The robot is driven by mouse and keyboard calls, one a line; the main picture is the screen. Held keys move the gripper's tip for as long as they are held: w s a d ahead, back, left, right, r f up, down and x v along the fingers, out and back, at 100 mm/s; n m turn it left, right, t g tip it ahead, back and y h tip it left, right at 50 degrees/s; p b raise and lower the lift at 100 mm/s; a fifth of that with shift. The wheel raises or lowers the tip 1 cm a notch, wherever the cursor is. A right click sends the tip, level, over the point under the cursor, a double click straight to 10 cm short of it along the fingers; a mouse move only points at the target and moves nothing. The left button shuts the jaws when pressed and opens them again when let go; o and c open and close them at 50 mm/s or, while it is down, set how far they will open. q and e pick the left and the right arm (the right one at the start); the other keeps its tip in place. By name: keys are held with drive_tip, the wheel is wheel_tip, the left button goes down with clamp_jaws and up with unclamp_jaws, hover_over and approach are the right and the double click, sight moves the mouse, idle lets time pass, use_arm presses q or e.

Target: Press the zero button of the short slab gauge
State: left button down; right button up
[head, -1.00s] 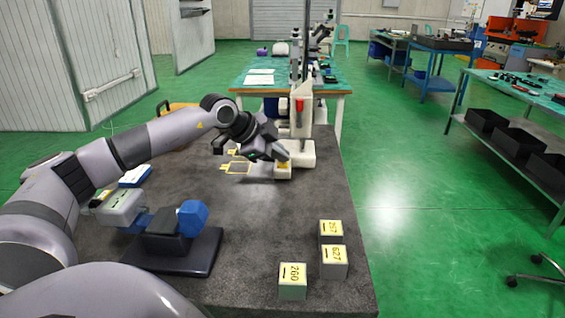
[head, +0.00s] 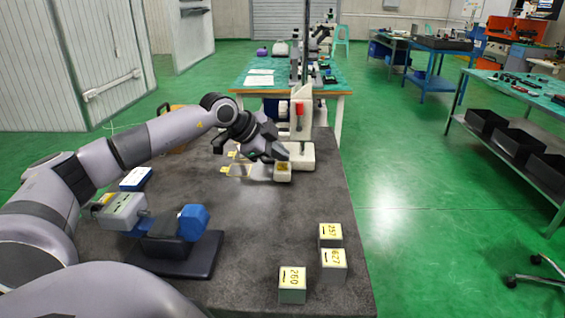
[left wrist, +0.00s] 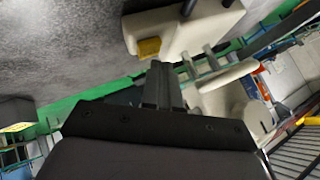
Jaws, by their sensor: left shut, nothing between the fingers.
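A white gauge stand (head: 301,154) with an upright column and a red part stands near the far end of the dark table. A small white block (head: 283,176) with a yellow patch on top sits at its front left. I cannot tell which part is the zero button. My left gripper (head: 284,154) is shut and empty, its tips just above or beside that block; contact cannot be told. In the left wrist view the shut fingers (left wrist: 166,80) point toward the white body (left wrist: 185,30) and its yellow patch (left wrist: 149,48). My right gripper is not in view.
Blocks marked 257 (head: 330,234), 627 (head: 333,266) and 260 (head: 292,285) stand near the table's right front. A grey device (head: 122,212) and a blue knobbed part (head: 193,222) on a dark base (head: 180,262) stand left. The middle of the table (head: 262,225) is clear.

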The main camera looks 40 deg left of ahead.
sight(279, 166)
use_arm(q)
wheel_tip(279, 166, up, 6)
drive_tip(key=p, duration=0.4)
drive_tip(key=shift+f, duration=0.15)
idle(0.7)
